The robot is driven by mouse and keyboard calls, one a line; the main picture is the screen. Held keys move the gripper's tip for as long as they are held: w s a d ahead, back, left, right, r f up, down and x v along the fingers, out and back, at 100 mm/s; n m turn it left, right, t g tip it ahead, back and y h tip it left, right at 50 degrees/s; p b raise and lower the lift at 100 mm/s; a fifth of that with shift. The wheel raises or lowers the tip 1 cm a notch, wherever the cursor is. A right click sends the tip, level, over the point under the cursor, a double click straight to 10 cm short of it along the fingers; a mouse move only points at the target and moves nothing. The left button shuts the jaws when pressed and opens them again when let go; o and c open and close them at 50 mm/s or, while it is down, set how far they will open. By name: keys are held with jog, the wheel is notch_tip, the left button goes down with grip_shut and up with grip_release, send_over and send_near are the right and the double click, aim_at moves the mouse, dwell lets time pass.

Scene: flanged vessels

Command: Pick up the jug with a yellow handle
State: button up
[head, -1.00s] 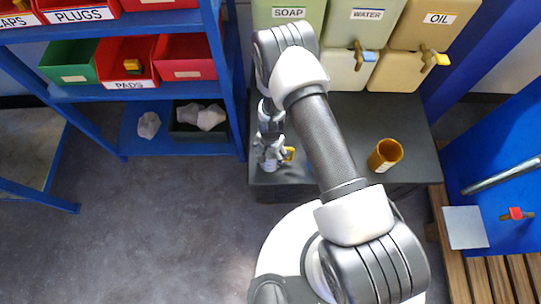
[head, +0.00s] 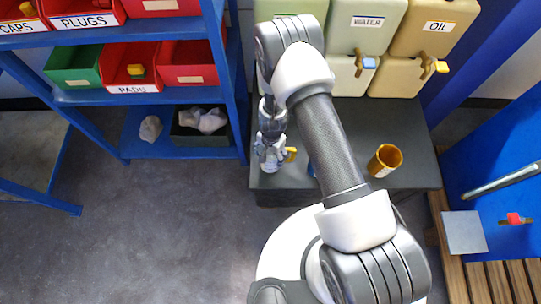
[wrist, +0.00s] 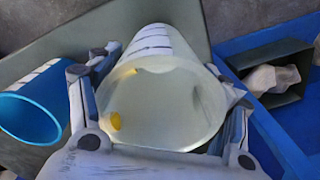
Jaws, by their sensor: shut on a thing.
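The jug with a yellow handle (wrist: 165,95) is whitish and open-mouthed, with dark marks on its side. It fills the middle of the wrist view, and a yellow patch shows at its left. In the head view the jug (head: 271,167) is small and partly hidden under my gripper (head: 270,150), with its yellow handle (head: 291,154) sticking out to the right. My gripper (wrist: 160,118) is shut on the jug, with one finger on each side of its body. I cannot tell whether its base touches the dark bench top.
A blue cup (wrist: 35,105) stands close to the left finger. An orange cup (head: 385,160) stands farther right on the dark bench (head: 410,135). Several labelled tanks with taps line the back. A blue shelf rack (head: 228,80) with bins stands left.

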notch_tip(320, 180, up, 16)
jog(key=p, duration=0.4)
jog(key=d+r+n, duration=0.3)
jog(key=d+r, duration=0.3)
jog(key=r, duration=0.4)
jog(key=d+r+n, duration=0.4)
jog(key=d+r, duration=0.2)
jog(key=r, duration=0.4)
jog(key=shift+d, duration=0.3)
jog(key=shift+f, duration=0.1)
